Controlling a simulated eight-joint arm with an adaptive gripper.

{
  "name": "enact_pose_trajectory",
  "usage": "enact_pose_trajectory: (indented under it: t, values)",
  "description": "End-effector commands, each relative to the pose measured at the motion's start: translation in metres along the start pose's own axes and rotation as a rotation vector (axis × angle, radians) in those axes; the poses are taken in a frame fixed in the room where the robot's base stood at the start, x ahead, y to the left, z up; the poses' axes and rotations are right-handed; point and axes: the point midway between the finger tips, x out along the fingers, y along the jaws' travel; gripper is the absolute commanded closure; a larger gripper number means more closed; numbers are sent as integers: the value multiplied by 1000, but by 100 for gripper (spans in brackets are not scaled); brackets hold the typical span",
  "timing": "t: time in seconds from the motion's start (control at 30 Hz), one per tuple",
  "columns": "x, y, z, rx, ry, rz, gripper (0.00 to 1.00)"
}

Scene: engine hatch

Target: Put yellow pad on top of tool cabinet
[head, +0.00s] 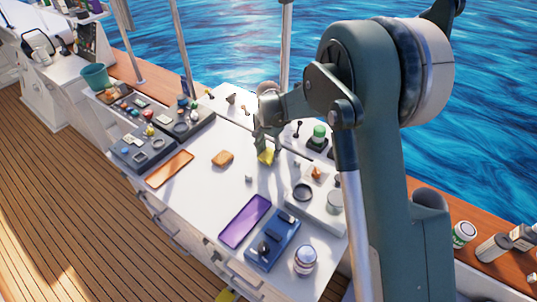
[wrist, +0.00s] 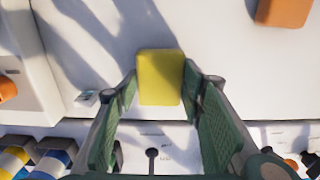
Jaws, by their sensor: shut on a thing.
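The yellow pad (wrist: 160,77) is a small rounded block between my gripper's green fingertips (wrist: 160,82) in the wrist view. My gripper (head: 267,146) is shut on it. In the head view the yellow pad (head: 266,157) shows just below the fingers, partly hidden by them. It is at or close above the white top of the tool cabinet (head: 210,190); I cannot tell whether it touches. The cabinet has drawers with handles along its front.
An orange-brown block (head: 222,158) lies left of my gripper. An orange tray (head: 169,169), a purple tray (head: 244,221), a blue box (head: 273,240) and a jar (head: 305,261) are also on the top. A grey tray of parts (head: 143,152) is at left. Clear white surface lies between them.

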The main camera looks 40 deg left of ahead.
Motion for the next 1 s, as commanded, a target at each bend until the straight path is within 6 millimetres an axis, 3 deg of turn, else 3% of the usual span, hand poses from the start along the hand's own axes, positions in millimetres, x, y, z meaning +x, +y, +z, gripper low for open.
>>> enact_pose_trajectory:
  t: [0.57, 0.6, 0.7, 1.0]
  values:
    - [12, 0, 0, 0, 0, 0, 73]
    - [12, 0, 0, 0, 0, 0, 57]
    - [12, 0, 0, 0, 0, 0, 46]
    - [11, 0, 0, 0, 0, 0, 46]
